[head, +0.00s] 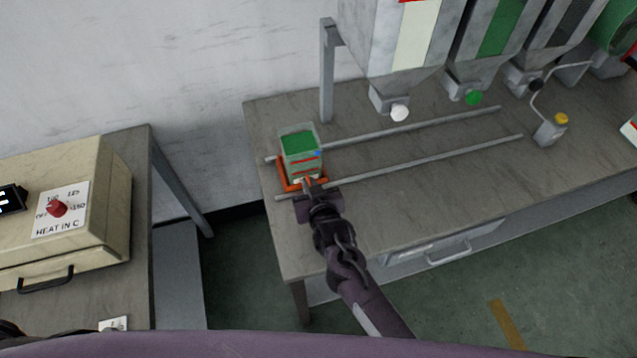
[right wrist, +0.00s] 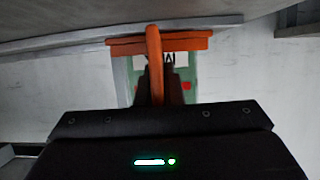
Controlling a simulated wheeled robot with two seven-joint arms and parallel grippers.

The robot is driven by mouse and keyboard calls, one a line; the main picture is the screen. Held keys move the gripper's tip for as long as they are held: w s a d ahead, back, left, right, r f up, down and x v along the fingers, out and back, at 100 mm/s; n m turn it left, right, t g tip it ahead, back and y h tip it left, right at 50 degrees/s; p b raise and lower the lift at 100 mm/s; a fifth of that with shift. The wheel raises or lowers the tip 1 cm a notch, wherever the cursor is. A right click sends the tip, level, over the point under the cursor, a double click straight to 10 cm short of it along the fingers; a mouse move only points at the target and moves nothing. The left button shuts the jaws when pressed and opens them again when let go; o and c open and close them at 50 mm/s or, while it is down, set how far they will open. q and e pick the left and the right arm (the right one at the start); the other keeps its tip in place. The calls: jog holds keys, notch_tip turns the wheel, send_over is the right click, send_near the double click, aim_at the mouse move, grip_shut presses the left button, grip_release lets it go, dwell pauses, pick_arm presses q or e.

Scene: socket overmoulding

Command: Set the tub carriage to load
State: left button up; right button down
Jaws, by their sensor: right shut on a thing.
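The tub carriage (head: 287,178) is an orange base on two grey rails at the left end of the hopper bench. A tub (head: 298,143) with pale walls and green contents stands upright on it. My right gripper (head: 310,187) is at the carriage's near side, shut on its orange handle. In the right wrist view the orange handle (right wrist: 153,60) runs between the fingers, and the orange carriage edge (right wrist: 190,42) crosses above. The fingertips are partly hidden there. My left gripper is not in view.
Hoppers with a white knob (head: 399,112) and a green knob (head: 474,98) hang above the far rail (head: 440,118). The near rail (head: 440,158) is bare to the right of the carriage. A heater box (head: 65,215) with a red dial stands on the left table. A yellow-topped dispenser (head: 550,130) stands beyond the rails' right ends.

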jog(key=shift+s+a, duration=0.15)
jog(key=shift+a, duration=0.05)
jog(key=c, duration=1.6)
grip_release()
jog(key=shift+a, duration=0.15)
jog(key=shift+o, duration=0.2)
jog(key=shift+s+d, duration=0.25)
jog(key=b+v, duration=0.1)
jog(key=v, duration=0.6)
jog(key=shift+s+a+r, duration=0.1)
jog(key=shift+r, duration=0.05)
